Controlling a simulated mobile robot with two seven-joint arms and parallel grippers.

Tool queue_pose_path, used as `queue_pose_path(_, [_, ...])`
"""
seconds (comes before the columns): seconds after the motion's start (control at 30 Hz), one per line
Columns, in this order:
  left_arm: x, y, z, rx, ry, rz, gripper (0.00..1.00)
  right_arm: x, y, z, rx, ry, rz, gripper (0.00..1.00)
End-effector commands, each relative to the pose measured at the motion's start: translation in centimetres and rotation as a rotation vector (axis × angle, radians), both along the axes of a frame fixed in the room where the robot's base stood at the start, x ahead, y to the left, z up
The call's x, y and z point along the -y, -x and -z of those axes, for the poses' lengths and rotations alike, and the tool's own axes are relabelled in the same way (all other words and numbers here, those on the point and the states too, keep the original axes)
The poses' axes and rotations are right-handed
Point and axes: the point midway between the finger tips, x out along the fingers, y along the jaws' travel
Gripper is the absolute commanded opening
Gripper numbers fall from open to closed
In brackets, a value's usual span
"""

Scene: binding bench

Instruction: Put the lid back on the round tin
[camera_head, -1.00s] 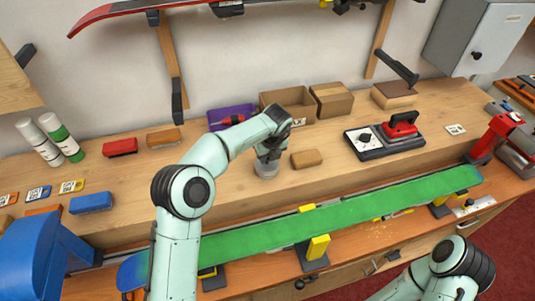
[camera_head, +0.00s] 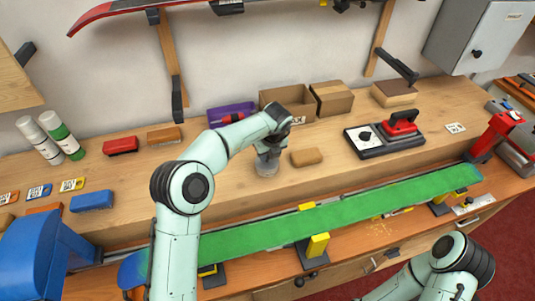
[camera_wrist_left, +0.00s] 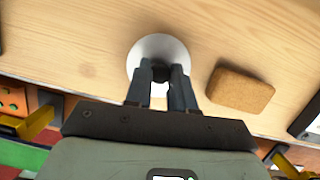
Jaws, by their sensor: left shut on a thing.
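My left gripper (camera_head: 267,154) points down over the middle of the bench. In the left wrist view the gripper (camera_wrist_left: 161,72) is shut on the dark knob of a pale round lid (camera_wrist_left: 147,51). In the head view a grey round tin (camera_head: 267,170) shows directly under the fingers, upright on the wooden top. The lid hides the tin from above in the wrist view. I cannot tell whether the lid is fully seated on it. Part of my right arm shows at the lower right, but its gripper is out of view.
A cork block (camera_head: 306,157) lies close to the right of the tin. Cardboard boxes (camera_head: 333,98) and a purple box (camera_head: 231,115) stand behind. A waxing iron (camera_head: 401,125) is further right. A green ski (camera_head: 340,213) runs along the front.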

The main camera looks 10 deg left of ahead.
Motion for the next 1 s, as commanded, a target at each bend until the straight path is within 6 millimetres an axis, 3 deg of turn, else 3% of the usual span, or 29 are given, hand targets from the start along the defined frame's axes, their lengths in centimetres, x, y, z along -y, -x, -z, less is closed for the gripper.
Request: queue_pose_path(1.0, [0.02,-0.01,0.06,-0.001,0.001,0.0,0.0,0.0,-0.5,-0.37,0.006,0.0,0.0,0.43])
